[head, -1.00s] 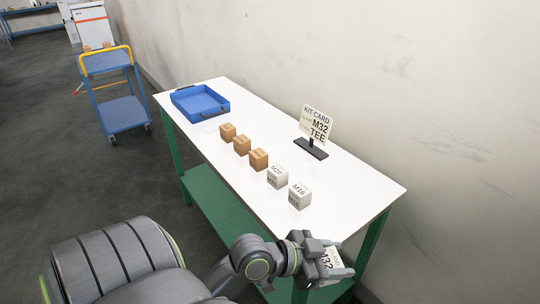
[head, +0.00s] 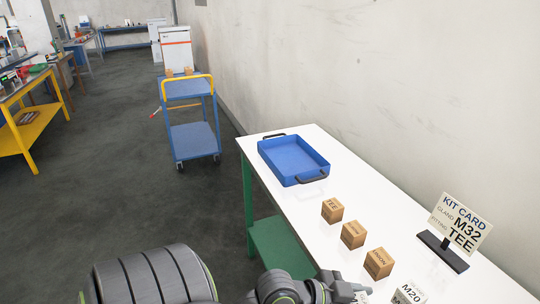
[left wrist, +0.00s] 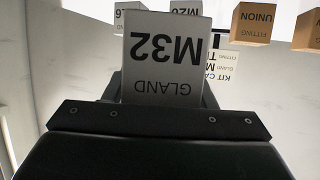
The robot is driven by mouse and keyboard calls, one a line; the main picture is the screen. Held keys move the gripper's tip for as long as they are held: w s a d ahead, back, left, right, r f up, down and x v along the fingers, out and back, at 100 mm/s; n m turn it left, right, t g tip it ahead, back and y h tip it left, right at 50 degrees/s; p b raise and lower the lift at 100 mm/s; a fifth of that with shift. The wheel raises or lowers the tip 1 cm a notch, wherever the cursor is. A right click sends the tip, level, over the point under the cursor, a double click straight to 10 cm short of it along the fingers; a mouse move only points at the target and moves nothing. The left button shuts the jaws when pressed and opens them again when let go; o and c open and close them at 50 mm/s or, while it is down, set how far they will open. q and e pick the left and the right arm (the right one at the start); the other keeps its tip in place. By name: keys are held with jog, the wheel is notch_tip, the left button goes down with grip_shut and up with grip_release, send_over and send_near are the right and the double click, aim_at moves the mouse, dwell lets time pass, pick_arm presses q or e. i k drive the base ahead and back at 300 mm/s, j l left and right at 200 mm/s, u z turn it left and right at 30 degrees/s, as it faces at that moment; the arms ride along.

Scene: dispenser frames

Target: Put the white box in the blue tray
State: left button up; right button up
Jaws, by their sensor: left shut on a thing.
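The white box (left wrist: 165,58) marked M32 GLAND is held in my left gripper (left wrist: 163,95), seen upside down in the left wrist view. In the head view the left gripper (head: 345,287) shows at the bottom edge, with the box mostly cut off or hidden there. The blue tray (head: 292,160) sits at the far end of the white table, with dark handles, and looks empty. The gripper is nearer to me than the tray, well apart from it. My right gripper is in neither view.
Brown boxes (head: 332,210), (head: 353,235) and (head: 378,263) stand in a row on the table (head: 318,200). A white M20 box (head: 408,294) follows at the bottom edge. A kit card (head: 462,222) reading M32 TEE stands at right. A blue trolley (head: 190,130) stands beyond on the floor.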

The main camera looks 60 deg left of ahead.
aim_at(299, 170)
jog(key=i+j, duration=0.1)
jog(key=j, duration=0.4)
jog(key=j+u, duration=0.15)
jog(key=j, duration=0.35)
jog(key=i+j, duration=0.15)
jog(key=j, duration=0.35)
jog(key=i+j+u, duration=0.1)
jog(key=j, duration=0.4)
jog(key=i+j, duration=0.1)
jog(key=i, duration=0.4)
